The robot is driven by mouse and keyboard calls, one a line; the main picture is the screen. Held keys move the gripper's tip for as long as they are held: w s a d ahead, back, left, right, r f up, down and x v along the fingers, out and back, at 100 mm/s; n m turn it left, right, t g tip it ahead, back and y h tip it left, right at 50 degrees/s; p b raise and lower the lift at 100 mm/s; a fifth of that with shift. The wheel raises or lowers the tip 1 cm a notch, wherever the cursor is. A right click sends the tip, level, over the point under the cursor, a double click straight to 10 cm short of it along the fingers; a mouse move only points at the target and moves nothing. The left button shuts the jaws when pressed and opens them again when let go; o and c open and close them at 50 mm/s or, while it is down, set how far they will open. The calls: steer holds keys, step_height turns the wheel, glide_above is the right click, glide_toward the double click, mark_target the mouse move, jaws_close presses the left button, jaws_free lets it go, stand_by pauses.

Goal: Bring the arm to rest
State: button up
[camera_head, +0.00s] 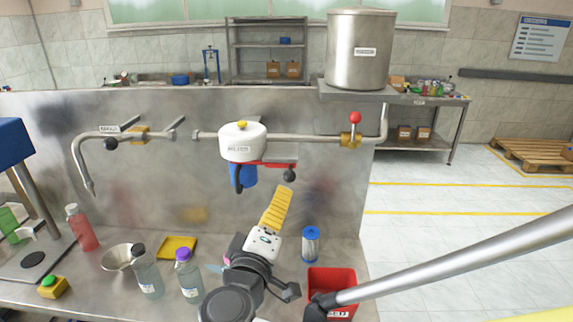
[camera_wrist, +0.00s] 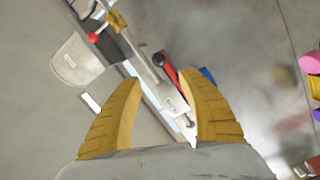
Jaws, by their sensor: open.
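My gripper (camera_head: 278,190) is raised over the steel counter, its yellow fingers pointing up toward the wall pipe. In the wrist view my gripper (camera_wrist: 160,78) has its two yellow fingers spread apart with nothing between them. The white feeder (camera_head: 242,142) with a yellow knob hangs on the pipe above and left of the fingers. A red bar (camera_head: 275,165) and a blue part (camera_head: 243,175) sit below it. The red bar also shows beyond the fingers in the wrist view (camera_wrist: 166,68). I cannot tell the exact gap between the fingertips and the feeder.
A red bin (camera_head: 332,283) and a blue-capped cylinder (camera_head: 311,245) stand right of my arm. Two clear bottles, a red bottle (camera_head: 82,228), a funnel (camera_head: 117,257) and a yellow tray (camera_head: 178,248) stand to its left. A red-knobbed valve (camera_head: 352,135) is on the pipe.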

steer(key=s+d+f+m+g+h+b, duration=0.1)
steer(key=d+f+m+g, duration=0.2)
steer(key=d, duration=0.6)
steer(key=s+d+f+m+g+b, duration=0.1)
steer(key=d+f+m+g, duration=0.1)
steer(key=d+f+g, duration=0.45)
steer(key=s+d+f+m+y+b, duration=0.1)
steer(key=s+d+f+m+y, duration=0.1)
steer(key=s, duration=0.4)
steer(key=s+d+f+m+y+b, duration=0.1)
steer(key=s+d+f+m+y, duration=0.1)
steer(key=s, duration=0.5)
steer(key=d+f+m+g, duration=0.1)
steer(key=d+m, duration=0.1)
steer(key=shift+d, duration=0.4)
